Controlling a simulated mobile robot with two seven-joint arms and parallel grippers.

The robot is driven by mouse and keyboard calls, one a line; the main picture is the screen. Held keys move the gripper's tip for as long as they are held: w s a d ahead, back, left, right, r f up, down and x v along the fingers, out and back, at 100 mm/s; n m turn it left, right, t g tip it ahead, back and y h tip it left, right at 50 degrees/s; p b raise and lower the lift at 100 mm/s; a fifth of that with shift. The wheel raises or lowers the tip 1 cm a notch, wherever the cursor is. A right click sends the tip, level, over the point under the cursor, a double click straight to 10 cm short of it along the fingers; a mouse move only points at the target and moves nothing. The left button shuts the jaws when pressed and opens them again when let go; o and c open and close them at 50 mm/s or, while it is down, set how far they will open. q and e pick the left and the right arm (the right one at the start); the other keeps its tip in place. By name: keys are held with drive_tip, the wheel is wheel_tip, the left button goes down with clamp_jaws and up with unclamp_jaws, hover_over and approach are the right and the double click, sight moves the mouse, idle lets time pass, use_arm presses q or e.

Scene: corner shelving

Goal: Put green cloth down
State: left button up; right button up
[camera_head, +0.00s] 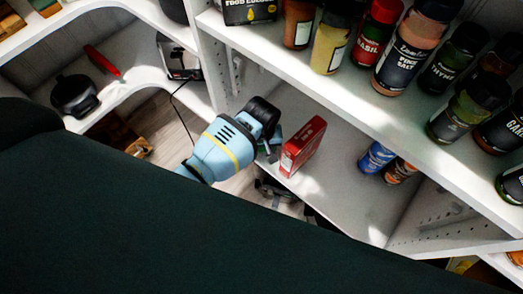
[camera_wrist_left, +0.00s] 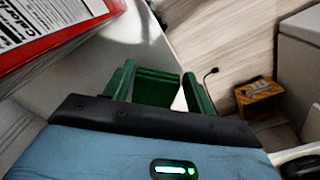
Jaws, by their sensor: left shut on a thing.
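My left gripper (camera_head: 270,146) is at the front edge of a white shelf, just left of a red box. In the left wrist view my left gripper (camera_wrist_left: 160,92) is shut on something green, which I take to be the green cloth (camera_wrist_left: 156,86). The cloth shows as dark green folds by the fingers, and its full shape is hidden. In the head view only a small bit of green shows beside the gripper. My right gripper is not in view.
The red box (camera_head: 303,147) stands on the white shelf (camera_head: 345,190), close right of the gripper. A blue can (camera_head: 376,157) stands farther right, with bare shelf between. Several spice jars line the shelf above. A wooden crate (camera_wrist_left: 258,95) sits on the floor below. A dark surface fills the lower head view.

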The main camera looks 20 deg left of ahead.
use_arm(q)
wheel_tip(320, 180, down, 2)
drive_tip(key=shift+f+b, duration=0.15)
drive_tip(key=shift+b, duration=0.15)
drive_tip(key=shift+f, duration=0.2)
drive_tip(key=o, duration=0.9)
drive_tip(key=shift+r, duration=0.15)
wheel_tip(320, 180, up, 12)
drive_tip(key=p, duration=0.4)
drive_tip(key=shift+s+r, duration=0.1)
